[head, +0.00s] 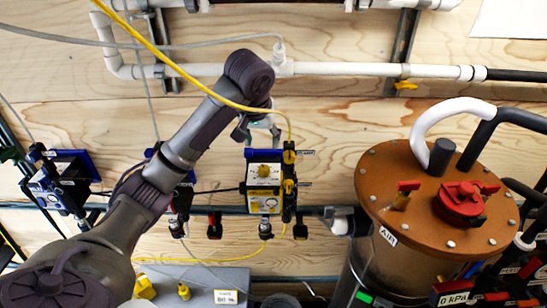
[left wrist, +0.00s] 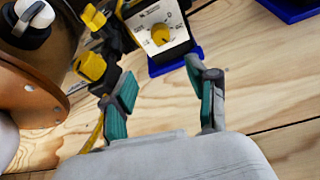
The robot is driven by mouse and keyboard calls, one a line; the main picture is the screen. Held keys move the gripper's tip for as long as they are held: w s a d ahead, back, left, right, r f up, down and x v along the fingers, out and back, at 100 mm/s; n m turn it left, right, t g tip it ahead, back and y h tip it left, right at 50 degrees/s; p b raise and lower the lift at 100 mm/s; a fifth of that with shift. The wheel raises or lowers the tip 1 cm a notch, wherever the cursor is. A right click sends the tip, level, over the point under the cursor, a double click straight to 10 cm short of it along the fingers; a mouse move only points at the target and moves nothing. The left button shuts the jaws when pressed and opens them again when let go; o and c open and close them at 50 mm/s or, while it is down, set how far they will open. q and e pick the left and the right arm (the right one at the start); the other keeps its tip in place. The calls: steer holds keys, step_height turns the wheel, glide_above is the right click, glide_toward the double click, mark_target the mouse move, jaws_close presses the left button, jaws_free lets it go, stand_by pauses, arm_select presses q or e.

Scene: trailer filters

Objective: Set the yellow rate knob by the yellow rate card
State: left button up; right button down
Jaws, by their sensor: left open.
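A yellow knob (head: 264,171) sits on a white-faced unit with a dial scale, on a blue backing on the wooden wall. The knob also shows in the left wrist view (left wrist: 160,34), beyond my fingertips, with its pointer direction hard to read. My left gripper (head: 262,128) is just above the unit in the head view, partly hidden by my wrist. My right gripper is not in view.
A brown-lidded tank (head: 437,190) with a red knob (head: 462,203) stands at the right. Yellow valve parts (left wrist: 92,66) sit beside the dial unit. A grey box (head: 190,280) with a small white label (head: 226,297) is below.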

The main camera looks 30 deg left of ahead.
mark_target(264, 168)
arm_select(q)
steer(key=x, duration=0.5)
steer(key=s+p+x, duration=0.1)
steer(key=x, duration=0.2)
steer(key=shift+a+f, duration=0.1)
steer(key=shift+f, duration=0.35)
steer(key=p+x, duration=0.1)
steer(key=x, duration=0.2)
steer(key=shift+a+f, duration=0.1)
steer(key=shift+f, duration=0.15)
steer(key=shift+w+f, duration=0.2)
steer(key=shift+c, duration=0.3)
steer(key=c, duration=0.8)
jaws_close()
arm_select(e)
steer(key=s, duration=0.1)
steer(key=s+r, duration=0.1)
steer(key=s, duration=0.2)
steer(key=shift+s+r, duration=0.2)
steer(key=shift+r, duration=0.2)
